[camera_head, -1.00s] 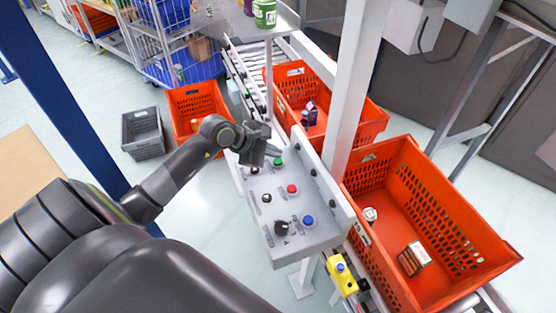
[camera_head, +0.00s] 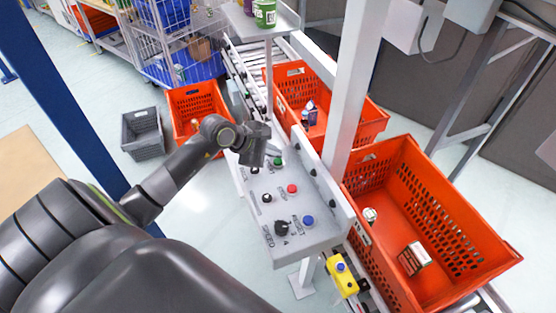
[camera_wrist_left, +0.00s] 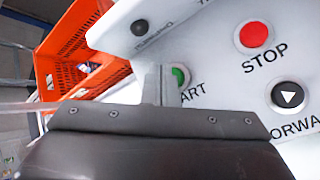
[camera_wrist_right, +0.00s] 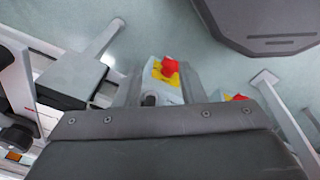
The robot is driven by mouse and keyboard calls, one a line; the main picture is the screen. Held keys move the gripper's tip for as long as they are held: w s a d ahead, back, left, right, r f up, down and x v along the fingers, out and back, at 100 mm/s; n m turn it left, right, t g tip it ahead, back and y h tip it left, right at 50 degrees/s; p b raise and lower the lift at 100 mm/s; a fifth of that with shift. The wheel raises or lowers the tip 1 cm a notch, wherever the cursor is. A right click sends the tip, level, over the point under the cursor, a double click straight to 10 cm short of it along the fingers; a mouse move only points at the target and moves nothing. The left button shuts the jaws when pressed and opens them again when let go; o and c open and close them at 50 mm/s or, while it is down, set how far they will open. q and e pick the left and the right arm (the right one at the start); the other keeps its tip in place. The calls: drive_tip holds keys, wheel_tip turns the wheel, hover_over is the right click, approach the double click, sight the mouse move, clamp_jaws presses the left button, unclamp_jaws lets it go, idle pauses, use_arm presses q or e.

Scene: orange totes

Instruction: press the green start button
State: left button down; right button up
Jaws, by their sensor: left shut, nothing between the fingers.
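The green start button (camera_head: 278,161) is on the grey control panel (camera_head: 262,226), near its far end. In the left wrist view the green button (camera_wrist_left: 181,74) is partly hidden behind my fingers, and the label beside it shows only "ART". My left gripper (camera_head: 272,150) is shut and empty, its tips close to the green button. The shut fingers also show in the left wrist view (camera_wrist_left: 157,84). I cannot tell whether they touch the button. My right gripper (camera_wrist_right: 158,88) shows only in the right wrist view, with its fingers apart and nothing held.
A red stop button (camera_head: 292,188), a blue button (camera_head: 308,220) and a black knob (camera_head: 282,228) share the panel. A white post (camera_head: 352,85) stands beside it. An orange tote (camera_head: 470,215) is to the right. A yellow box (camera_head: 343,281) sits below the panel.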

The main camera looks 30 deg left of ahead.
use_arm(q)
drive_tip(key=shift+f+b, duration=0.4)
drive_tip(key=shift+b, duration=0.25)
